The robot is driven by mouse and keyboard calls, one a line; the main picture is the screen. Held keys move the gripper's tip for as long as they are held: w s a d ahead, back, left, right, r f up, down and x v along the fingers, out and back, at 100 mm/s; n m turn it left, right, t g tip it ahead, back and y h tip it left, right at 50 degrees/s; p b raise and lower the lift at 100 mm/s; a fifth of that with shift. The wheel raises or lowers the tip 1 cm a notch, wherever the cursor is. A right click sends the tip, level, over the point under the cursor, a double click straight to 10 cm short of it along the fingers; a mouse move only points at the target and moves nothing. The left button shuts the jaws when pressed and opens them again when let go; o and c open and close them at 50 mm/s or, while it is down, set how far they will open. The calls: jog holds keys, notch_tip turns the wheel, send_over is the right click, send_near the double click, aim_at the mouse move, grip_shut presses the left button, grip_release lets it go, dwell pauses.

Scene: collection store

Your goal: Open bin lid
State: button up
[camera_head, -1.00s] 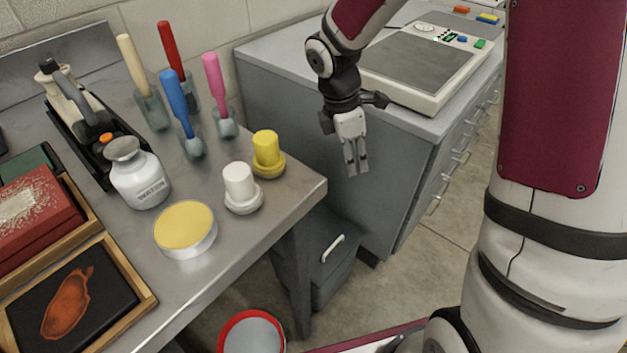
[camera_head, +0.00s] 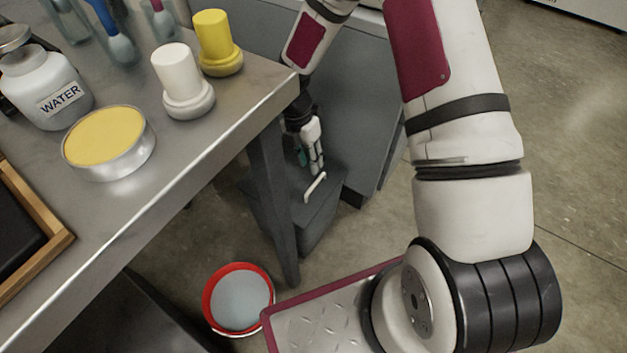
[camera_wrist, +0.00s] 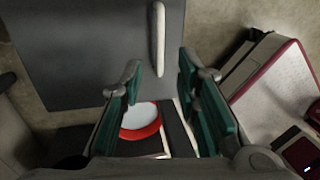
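The dark grey bin (camera_head: 321,232) stands on the floor beside the metal table's leg. Its flat lid (camera_head: 283,205) looks closed and bears a pale bar handle (camera_head: 316,187). In the wrist view the lid (camera_wrist: 85,50) fills the upper left, with the handle (camera_wrist: 157,38) running upright in the picture.
The metal table's edge (camera_head: 215,130) and leg (camera_head: 274,200) are close to my arm. A grey cabinet (camera_head: 365,125) stands behind the bin. A red-rimmed bucket (camera_head: 238,300) is on the floor in front. White and yellow pots stand near the table corner.

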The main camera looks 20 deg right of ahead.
aim_at(315, 183)
jog(key=f+b, duration=0.1)
jog(key=f, duration=0.4)
jog(key=s+d+f+b, duration=0.1)
jog(key=f, duration=0.1)
jog(key=shift+s+f+b, duration=0.1)
jog(key=shift+f+b, duration=0.15)
jog(key=shift+b, duration=0.1)
grip_shut()
